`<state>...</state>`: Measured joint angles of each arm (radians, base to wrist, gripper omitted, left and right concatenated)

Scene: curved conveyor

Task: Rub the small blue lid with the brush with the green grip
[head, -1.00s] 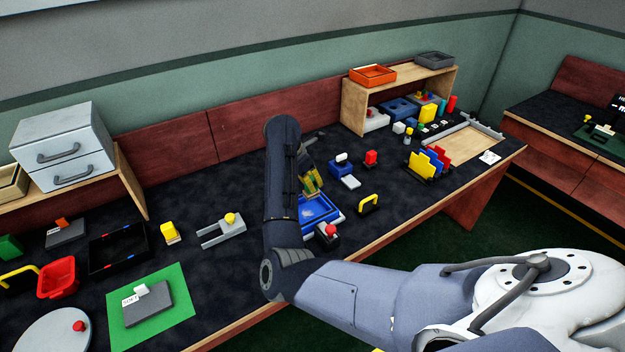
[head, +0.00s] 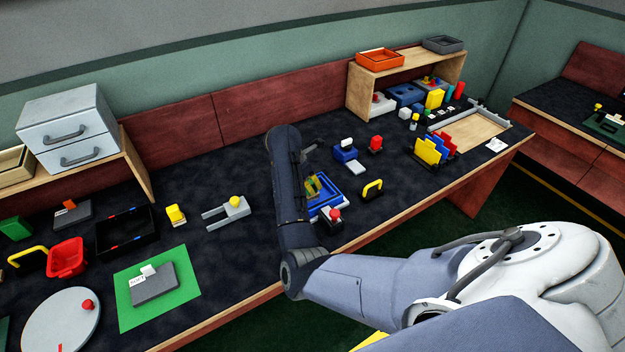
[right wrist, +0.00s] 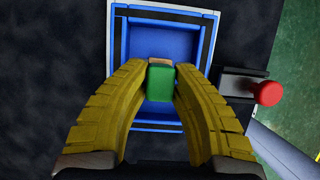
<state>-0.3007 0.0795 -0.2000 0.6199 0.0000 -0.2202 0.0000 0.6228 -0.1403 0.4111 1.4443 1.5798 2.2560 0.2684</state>
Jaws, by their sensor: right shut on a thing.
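My right gripper (right wrist: 162,82) is shut on the green grip (right wrist: 160,83) of the brush, seen from above in the right wrist view. A tan part of the brush (right wrist: 166,61) shows just beyond the grip; its underside is hidden. Below is a blue, shallow, rimmed piece (right wrist: 141,20) with a pale border. It may be the blue lid or a tray; I cannot tell. Whether the brush touches it is unclear. In the head view, the right gripper (head: 317,187) is over this blue piece (head: 330,206), partly behind my arm. My left gripper is out of view.
A red-knobbed device (right wrist: 267,93) stands close right of the blue piece. In the head view a yellow handle (head: 372,188), a blue block with a white top (head: 345,152) and a yellow-blue-red rack (head: 434,150) lie to the right. Dark tabletop left of my arm is partly clear.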

